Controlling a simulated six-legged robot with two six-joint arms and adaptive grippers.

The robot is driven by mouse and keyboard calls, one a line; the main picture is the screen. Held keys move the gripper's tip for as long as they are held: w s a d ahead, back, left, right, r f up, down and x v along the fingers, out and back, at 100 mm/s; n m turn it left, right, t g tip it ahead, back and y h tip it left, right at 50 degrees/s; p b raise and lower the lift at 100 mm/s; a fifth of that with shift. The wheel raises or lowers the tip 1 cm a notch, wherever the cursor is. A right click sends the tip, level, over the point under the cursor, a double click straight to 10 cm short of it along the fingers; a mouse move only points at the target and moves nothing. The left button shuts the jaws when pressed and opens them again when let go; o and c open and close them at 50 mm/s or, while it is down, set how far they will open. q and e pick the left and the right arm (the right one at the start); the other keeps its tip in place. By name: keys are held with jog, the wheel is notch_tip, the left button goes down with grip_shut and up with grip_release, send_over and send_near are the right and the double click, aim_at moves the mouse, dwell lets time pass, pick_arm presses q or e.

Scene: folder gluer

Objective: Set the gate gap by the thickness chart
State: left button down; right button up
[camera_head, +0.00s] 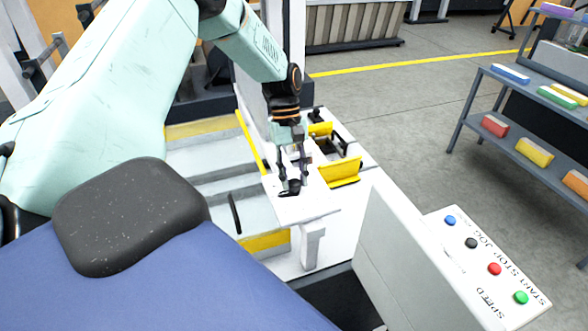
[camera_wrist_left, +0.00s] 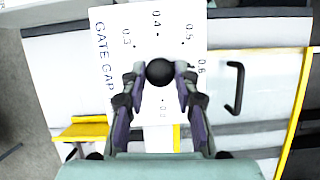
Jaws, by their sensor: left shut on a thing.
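The white dial plate (camera_wrist_left: 120,55) lettered GATE GAP fills the upper middle of the left wrist view. Dots and numbers such as 0.3, 0.4, 0.5 and 0.6 ring a round black knob (camera_wrist_left: 160,71). My left gripper (camera_wrist_left: 160,82) is shut on this knob, one finger on each side. In the head view my left gripper (camera_head: 290,186) reaches down onto the white machine top (camera_head: 310,207), and the dark knob is mostly hidden by the fingers. The knob's setting cannot be read. No thickness chart is readable in either view. My right gripper is not in view.
Yellow guards (camera_head: 340,172) stand just right of my left gripper. A black handle (camera_wrist_left: 236,88) is right of the dial. A control panel (camera_head: 480,262) with coloured buttons is at lower right. A shelf (camera_head: 500,105) with coloured stacks stands at the right; open floor lies between.

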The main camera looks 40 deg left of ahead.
pick_arm(q)
jog(key=shift+s+d+f+n, duration=0.1)
jog(key=shift+s+f+n, duration=0.05)
jog(key=shift+s+n, duration=0.15)
dwell(0.4)
jog(key=c, duration=1)
grip_release()
jog(key=shift+w, duration=0.2)
jog(key=shift+r, duration=0.25)
jog(key=shift+w+a+r, duration=0.15)
jog(key=shift+a+r, duration=0.05)
jog(key=shift+r, duration=0.05)
jog(key=v, duration=1.1)
jog(key=shift+r, duration=0.1)
